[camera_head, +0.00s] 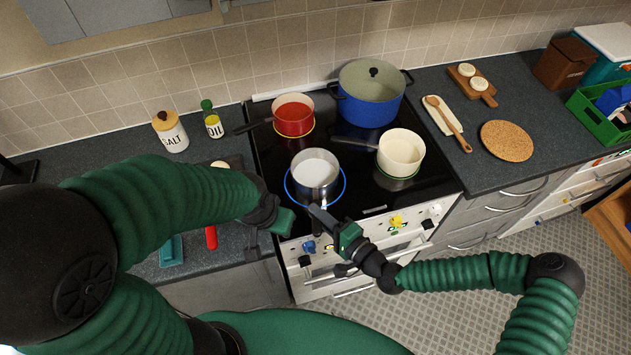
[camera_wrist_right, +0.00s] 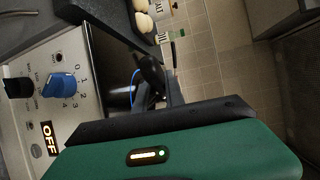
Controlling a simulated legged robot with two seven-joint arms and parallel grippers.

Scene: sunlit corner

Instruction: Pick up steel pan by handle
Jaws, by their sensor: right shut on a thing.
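The steel pan (camera_head: 315,168) sits upright on the front left burner, inside a glowing blue ring, with pale contents or a pale interior. Its handle points toward the front edge of the stove, where my right gripper (camera_head: 320,212) is shut on it. The fingers cover most of the handle. In the right wrist view a dark handle piece (camera_wrist_right: 150,75) shows at the gripper's fingers, and the pan itself is mostly hidden. My left gripper (camera_head: 282,218) hangs just left of the pan's front side, apart from it; its jaws do not show clearly.
A red pan (camera_head: 294,116), a cream pan (camera_head: 401,153) and a lidded blue pot (camera_head: 370,95) stand on the other burners. Control knobs (camera_head: 396,222) line the stove front. Salt (camera_head: 170,132) and oil (camera_head: 213,124) stand left. A cork mat (camera_head: 507,141) lies right.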

